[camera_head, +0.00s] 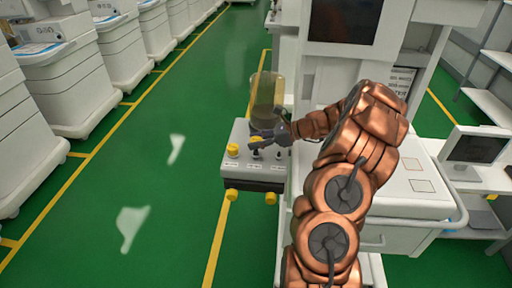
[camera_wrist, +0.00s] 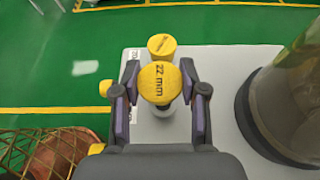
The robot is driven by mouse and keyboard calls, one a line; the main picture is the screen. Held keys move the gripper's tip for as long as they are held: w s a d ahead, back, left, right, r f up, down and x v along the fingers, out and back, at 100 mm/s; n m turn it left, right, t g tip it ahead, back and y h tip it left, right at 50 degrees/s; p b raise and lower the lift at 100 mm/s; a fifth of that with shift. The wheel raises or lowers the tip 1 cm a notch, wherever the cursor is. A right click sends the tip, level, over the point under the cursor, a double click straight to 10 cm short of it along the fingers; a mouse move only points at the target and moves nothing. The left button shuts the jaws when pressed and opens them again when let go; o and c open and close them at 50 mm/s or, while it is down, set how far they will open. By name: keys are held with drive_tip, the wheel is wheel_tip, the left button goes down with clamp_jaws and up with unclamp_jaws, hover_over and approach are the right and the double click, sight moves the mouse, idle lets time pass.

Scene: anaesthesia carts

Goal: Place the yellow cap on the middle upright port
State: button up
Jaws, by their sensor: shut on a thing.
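A yellow cap marked "22 mm" (camera_wrist: 160,83) sits between the two fingers of my gripper (camera_wrist: 160,92), which is shut on it. In the head view my gripper (camera_head: 266,140) is over the top of a pale grey block (camera_head: 240,171) with a row of upright ports. The held cap is above or at the middle port (camera_head: 253,154); I cannot tell whether they touch. Another yellow cap is on the left upright port (camera_head: 233,149), and it shows just beyond the held cap in the wrist view (camera_wrist: 161,45).
Two yellow caps (camera_head: 231,194) (camera_head: 270,198) stick out of the block's front. A clear canister (camera_head: 266,95) with a dark base stands close beside my gripper. My arm passes in front of the cart with a screen (camera_head: 345,20). Green floor (camera_head: 150,190) lies open at left.

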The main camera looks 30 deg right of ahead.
drive_tip(key=shift+w+f+p, duration=0.15)
drive_tip(key=shift+f+p, duration=0.25)
drive_tip(key=shift+f, duration=1.4)
drive_tip(key=o, duration=0.8)
drive_tip(key=shift+f, duration=0.15)
